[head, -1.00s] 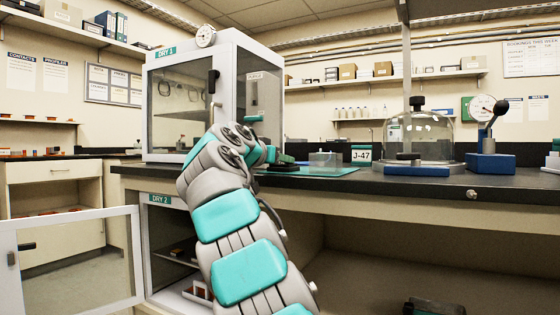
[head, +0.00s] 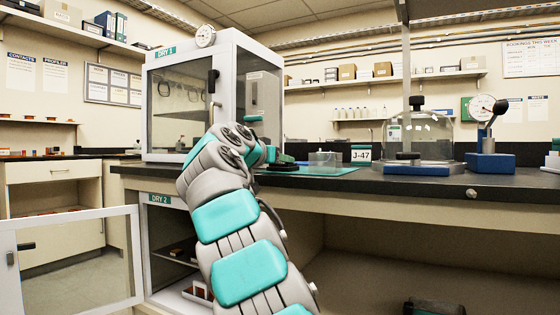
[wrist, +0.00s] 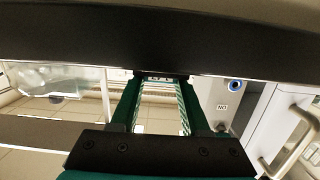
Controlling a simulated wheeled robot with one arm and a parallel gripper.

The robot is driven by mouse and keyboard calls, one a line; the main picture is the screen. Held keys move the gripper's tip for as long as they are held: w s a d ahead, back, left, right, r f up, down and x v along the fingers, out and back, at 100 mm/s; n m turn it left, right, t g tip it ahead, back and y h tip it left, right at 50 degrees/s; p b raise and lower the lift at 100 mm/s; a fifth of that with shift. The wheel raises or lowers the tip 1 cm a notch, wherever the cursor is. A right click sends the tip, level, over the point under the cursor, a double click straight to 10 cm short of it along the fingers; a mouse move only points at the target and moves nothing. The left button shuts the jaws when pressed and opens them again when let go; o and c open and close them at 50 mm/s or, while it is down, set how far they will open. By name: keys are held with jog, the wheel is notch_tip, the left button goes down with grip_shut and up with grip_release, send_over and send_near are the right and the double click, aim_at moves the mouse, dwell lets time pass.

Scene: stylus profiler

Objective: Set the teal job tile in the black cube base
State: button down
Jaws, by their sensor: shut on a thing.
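My gripper (wrist: 158,82) has green fingers in the wrist view. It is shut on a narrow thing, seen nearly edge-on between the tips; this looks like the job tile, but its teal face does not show. In the head view my wrist hides much of the gripper. Dark green fingers (head: 287,158) show just right of it, low over the bench. Close under them is a low black piece (head: 282,168), which looks like the black cube base. I cannot tell whether the tile touches it.
A clear box (head: 323,159) stands on the teal mat (head: 335,171), beside the J-47 card (head: 361,155). A glass bell jar (head: 425,135) and a blue-based gauge (head: 490,163) stand further right. The DRY 1 cabinet (head: 237,100) rises at left. The DRY 2 door (head: 80,262) hangs open.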

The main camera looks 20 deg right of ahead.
jog(key=shift+r+p, duration=0.75)
jog(key=shift+r, duration=0.05)
jog(key=c, duration=0.9)
grip_release()
jog(key=shift+c, duration=0.2)
grip_shut()
jog(key=shift+f+b, duration=0.3)
jog(key=shift+b, duration=0.05)
dwell(0.6)
jog(key=shift+f+b, duration=0.3)
jog(key=shift+f, duration=0.05)
